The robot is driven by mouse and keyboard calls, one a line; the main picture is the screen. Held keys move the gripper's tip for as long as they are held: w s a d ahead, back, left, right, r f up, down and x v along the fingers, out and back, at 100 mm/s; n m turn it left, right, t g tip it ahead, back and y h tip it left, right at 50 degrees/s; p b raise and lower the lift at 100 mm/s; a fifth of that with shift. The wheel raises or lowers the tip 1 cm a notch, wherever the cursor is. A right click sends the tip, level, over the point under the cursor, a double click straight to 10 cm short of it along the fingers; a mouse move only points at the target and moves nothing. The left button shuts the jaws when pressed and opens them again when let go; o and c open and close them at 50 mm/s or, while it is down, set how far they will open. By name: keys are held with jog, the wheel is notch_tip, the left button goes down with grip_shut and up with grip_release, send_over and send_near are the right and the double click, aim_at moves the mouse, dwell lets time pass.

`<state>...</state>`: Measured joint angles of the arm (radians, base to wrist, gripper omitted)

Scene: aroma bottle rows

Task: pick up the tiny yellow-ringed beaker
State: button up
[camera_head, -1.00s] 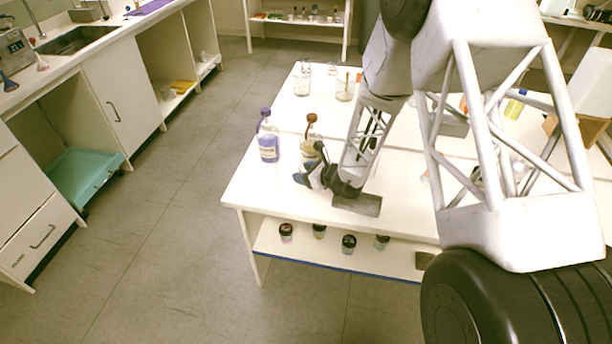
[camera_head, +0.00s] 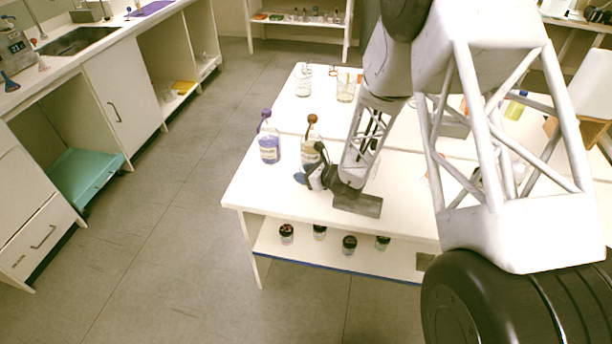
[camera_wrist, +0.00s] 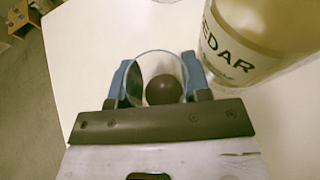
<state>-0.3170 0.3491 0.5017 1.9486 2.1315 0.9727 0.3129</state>
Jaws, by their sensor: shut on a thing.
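My gripper (camera_wrist: 157,82) has blue fingers shut on a small clear round-rimmed vessel, seen from above in the wrist view as a thin arc (camera_wrist: 152,53) between them. A dark ball (camera_wrist: 163,90) shows inside or just below that rim; I cannot tell which. I cannot make out a yellow ring on the vessel. In the head view my gripper (camera_head: 312,178) is low over the near left part of the white table (camera_head: 265,195), and what it holds is too small to see. A bottle labelled CEDAR (camera_wrist: 255,40) stands close to the right finger.
A purple-liquid bottle (camera_head: 269,150) stands left of the amber bottle with the brown ball top (camera_head: 312,120). Glass beakers (camera_head: 303,82) stand at the table's far edge. Several dark-capped jars (camera_head: 349,244) line the lower shelf. The table's near left corner is clear.

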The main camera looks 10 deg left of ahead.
jog(key=shift+r, duration=0.2)
jog(key=shift+r, duration=0.85)
jog(key=shift+s+r, duration=0.1)
jog(key=shift+r, duration=0.75)
jog(key=s+d, duration=0.2)
jog(key=s, duration=0.2)
jog(key=s+d, duration=0.2)
jog(key=s, duration=0.3)
jog(key=s+d+r, duration=0.1)
jog(key=s+d, duration=0.2)
jog(key=s, duration=0.2)
jog(key=shift+d+r, duration=0.1)
jog(key=shift+s, duration=0.1)
